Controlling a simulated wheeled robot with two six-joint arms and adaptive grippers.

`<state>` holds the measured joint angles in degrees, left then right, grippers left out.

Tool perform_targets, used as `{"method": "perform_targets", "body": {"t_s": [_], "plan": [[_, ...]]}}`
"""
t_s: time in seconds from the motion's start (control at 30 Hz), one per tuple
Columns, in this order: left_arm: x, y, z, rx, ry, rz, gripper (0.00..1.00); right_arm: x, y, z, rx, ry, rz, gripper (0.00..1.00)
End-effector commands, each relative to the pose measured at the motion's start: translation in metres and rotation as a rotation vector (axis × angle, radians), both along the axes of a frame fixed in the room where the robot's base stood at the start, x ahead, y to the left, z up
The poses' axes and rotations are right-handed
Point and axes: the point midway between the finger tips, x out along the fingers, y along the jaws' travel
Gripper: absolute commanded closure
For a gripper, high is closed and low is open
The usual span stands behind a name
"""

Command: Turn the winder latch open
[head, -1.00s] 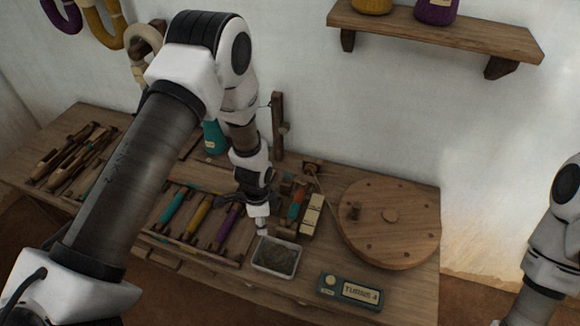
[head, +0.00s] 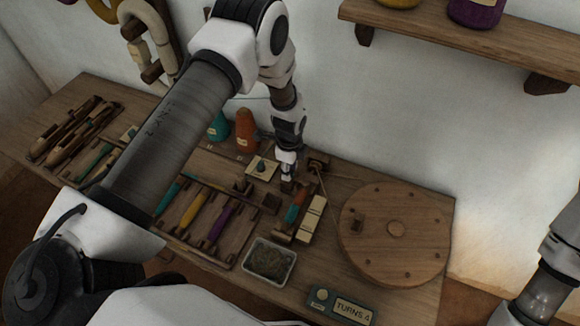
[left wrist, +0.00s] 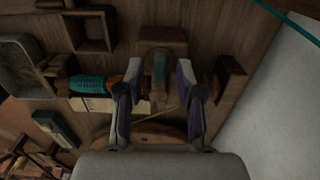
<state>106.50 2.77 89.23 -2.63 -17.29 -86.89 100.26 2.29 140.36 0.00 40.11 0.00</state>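The winder has a large round wooden wheel (head: 420,240) at the right of the bench and a small wooden block (head: 318,163) behind it. A teal and orange bobbin (head: 297,207) lies left of the wheel. My left gripper (head: 287,184) points down behind this bobbin. In the left wrist view my left gripper (left wrist: 157,104) is open, one finger on each side of an upright brown piece (left wrist: 158,72) that looks like the winder latch. I cannot tell whether the fingers touch it. In the head view the gripper hides it. My right gripper is out of view.
A grey tray (head: 269,262) and a turns counter box (head: 338,306) stand at the bench front. A rack (head: 211,222) of coloured bobbins lies to the left. Teal and orange cones (head: 246,130) stand near the wall. A shelf (head: 460,45) juts out above.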

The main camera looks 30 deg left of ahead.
Motion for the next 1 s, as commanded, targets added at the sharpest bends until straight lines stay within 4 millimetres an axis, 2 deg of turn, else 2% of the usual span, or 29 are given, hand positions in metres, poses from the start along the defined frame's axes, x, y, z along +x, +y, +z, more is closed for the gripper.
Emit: {"method": "perform_targets", "body": {"t_s": [0.27, 0.3, 0.4, 0.77, 1.0], "plan": [[0.0002, 0.0, -0.0062, 0.0, -0.001, 0.0, 0.64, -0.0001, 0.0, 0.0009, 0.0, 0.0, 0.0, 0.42], [0.0002, 0.0, -0.0062, 0.0, -0.001, 0.0, 0.71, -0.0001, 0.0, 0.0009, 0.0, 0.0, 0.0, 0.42], [0.0, 0.0, -0.0061, 0.0, -0.001, 0.0, 1.0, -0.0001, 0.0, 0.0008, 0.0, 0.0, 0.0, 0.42], [-0.0007, 0.0, -0.0072, 0.0, 0.001, 0.012, 1.0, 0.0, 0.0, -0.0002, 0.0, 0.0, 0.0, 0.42], [-0.0011, -0.0001, -0.0083, 0.0, 0.002, 0.089, 1.0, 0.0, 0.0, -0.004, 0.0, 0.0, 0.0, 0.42]]}}
